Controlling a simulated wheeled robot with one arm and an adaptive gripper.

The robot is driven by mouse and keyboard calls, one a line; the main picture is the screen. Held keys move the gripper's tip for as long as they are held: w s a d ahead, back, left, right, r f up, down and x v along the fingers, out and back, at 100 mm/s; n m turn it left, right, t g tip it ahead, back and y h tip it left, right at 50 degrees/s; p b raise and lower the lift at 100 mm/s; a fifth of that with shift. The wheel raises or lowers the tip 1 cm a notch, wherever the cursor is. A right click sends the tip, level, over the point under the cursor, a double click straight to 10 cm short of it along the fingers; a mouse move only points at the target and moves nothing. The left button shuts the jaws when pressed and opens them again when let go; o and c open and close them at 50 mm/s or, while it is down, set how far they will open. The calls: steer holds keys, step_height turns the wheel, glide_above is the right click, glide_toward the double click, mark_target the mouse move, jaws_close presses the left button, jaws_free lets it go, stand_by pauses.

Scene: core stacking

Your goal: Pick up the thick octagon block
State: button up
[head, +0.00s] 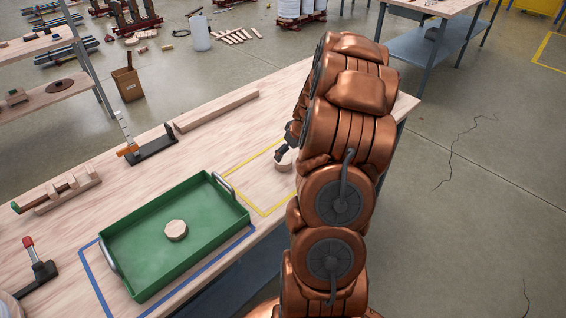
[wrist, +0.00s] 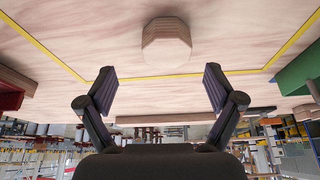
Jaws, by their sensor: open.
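A pale wooden octagon block (wrist: 166,45) lies on the bench inside the yellow outline, ahead of my gripper (wrist: 159,69) and roughly centred between its fingers in the wrist view. In the head view this block (head: 285,163) is partly hidden by my gripper (head: 283,152) and arm. My fingers are spread wide and hold nothing. A second pale octagon block (head: 176,230) lies in the green tray (head: 124,235). I cannot tell for sure which block is thicker.
The wooden bench (head: 215,135) carries a long wooden bar (head: 215,110) along its back edge, a black fixture (head: 152,148) and a wooden piece with a rod (head: 67,191). The yellow outline (head: 240,207) holds bare wood around the block. The tray also shows in the wrist view (wrist: 298,72).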

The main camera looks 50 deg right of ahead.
mark_target(284, 159)
steer(key=shift+w+a+f+p, duration=0.25)
steer(key=shift+w+f+p, duration=0.2)
steer(key=shift+f, duration=0.25)
steer(key=shift+p+x, duration=0.7)
steer(key=shift+x, duration=1.3)
steer(key=shift+a, duration=0.1)
steer(key=c, duration=1.3)
steer(key=shift+o, duration=0.2)
steer(key=shift+r, duration=0.1)
